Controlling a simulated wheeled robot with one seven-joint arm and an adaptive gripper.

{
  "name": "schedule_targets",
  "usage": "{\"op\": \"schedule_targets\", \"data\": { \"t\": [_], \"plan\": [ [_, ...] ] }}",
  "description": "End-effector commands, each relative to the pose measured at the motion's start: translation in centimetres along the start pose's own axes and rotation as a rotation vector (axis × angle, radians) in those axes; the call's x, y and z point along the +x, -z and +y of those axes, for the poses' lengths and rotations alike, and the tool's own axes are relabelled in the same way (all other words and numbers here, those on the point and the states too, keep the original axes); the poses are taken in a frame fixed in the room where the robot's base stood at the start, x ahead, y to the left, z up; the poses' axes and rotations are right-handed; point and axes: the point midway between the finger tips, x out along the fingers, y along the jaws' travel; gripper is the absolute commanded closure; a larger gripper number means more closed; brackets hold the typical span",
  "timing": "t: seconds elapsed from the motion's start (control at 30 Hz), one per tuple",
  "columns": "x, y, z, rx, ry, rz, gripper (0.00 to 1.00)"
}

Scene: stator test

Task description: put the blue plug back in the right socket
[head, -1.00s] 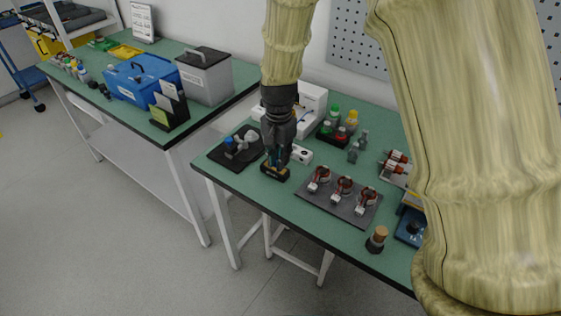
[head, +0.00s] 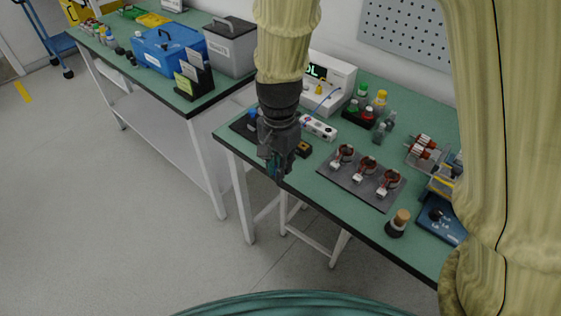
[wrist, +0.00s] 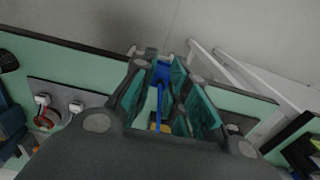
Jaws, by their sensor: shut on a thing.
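My gripper (head: 277,172) hangs fingers-down by the near left edge of the right-hand table in the head view. In the wrist view its fingers (wrist: 168,88) are shut on the blue plug (wrist: 162,73), and a blue lead (wrist: 158,108) runs from it down the picture between the fingers. The plug is hidden by my gripper in the head view. The white bench meter (head: 322,82), its lit display reading "OL", stands at the table's back, with a short blue lead at its front. I cannot make out the right socket.
A black and yellow block (head: 303,149) and a white strip-like device (head: 318,127) lie just right of my gripper. A dark mat (head: 352,186) holds three copper-wound stators. A wooden-topped black stamp-like thing (head: 398,222) stands near the front edge. Bottles stand behind.

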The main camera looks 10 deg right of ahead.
Motion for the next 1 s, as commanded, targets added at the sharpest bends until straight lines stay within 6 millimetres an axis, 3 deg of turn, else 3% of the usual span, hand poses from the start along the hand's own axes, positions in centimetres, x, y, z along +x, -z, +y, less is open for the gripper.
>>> {"op": "schedule_targets", "data": {
  "t": [0.27,0.7,1.0],
  "plan": [
    [-0.2,0.0,0.0,0.000,0.000,0.000,1.00],
    [-3.3,0.0,0.0,0.001,-0.001,-0.001,1.00],
    [-3.2,0.0,0.0,0.001,0.000,0.000,1.00]
  ]
}}
